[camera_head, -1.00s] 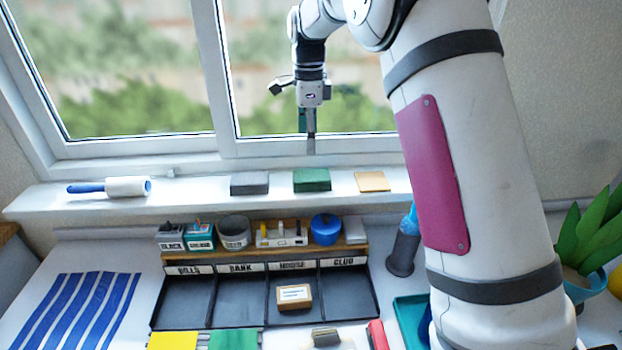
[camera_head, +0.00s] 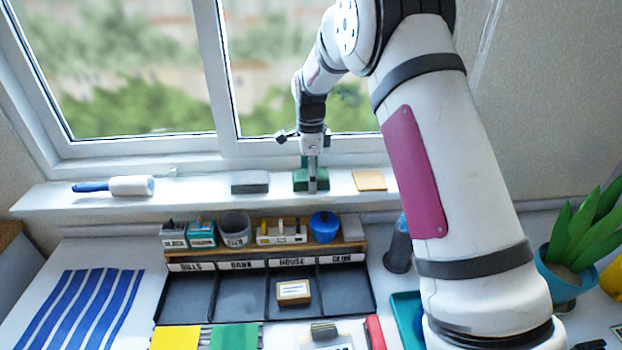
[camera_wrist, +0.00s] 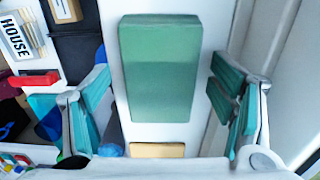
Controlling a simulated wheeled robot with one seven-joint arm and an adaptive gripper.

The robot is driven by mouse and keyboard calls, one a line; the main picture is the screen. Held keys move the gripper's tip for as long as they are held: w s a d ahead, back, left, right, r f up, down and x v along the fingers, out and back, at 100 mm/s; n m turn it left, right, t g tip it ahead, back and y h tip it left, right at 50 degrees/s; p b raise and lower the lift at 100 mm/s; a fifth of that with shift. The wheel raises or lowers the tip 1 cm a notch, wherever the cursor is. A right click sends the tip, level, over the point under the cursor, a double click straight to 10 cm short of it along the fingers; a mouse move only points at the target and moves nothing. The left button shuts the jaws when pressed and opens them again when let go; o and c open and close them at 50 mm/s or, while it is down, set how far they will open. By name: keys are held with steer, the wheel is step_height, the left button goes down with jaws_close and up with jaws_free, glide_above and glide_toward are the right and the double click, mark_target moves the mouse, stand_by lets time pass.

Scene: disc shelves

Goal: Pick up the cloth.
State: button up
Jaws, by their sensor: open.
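A green, rectangular, block-like piece (camera_head: 301,178), possibly the folded cloth, lies on the white window sill. In the wrist view the green piece (camera_wrist: 160,65) lies between my fingers. My gripper (camera_head: 311,186) is above it, pointing down, and hides part of it in the head view. In the wrist view my gripper (camera_wrist: 160,95) is open, with teal finger pads apart on both sides of the piece. I see a gap on each side and no grip. A blue-and-white striped cloth-like sheet (camera_head: 78,305) lies flat on the table at the left.
On the sill, a grey block (camera_head: 250,182) is left of the green piece and a tan square (camera_head: 369,180) is right. A lint roller (camera_head: 115,186) lies further left. The window pane rises behind. Below stands a labelled black tray (camera_head: 238,300) with a shelf of small containers.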

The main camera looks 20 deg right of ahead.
steer(key=shift+c, duration=0.4)
steer(key=c, duration=1.1)
steer(key=shift+r, duration=0.1)
steer(key=shift+w+r, duration=0.1)
steer(key=shift+r, duration=0.45)
step_height(320, 180, up, 2)
steer(key=shift+r+b, duration=0.2)
steer(key=shift+b, duration=0.25)
steer(key=s, duration=0.5)
steer(key=s+a+r, duration=0.1)
steer(key=s, duration=1)
steer(key=shift+a+r, duration=0.2)
steer(key=shift+a, duration=0.1)
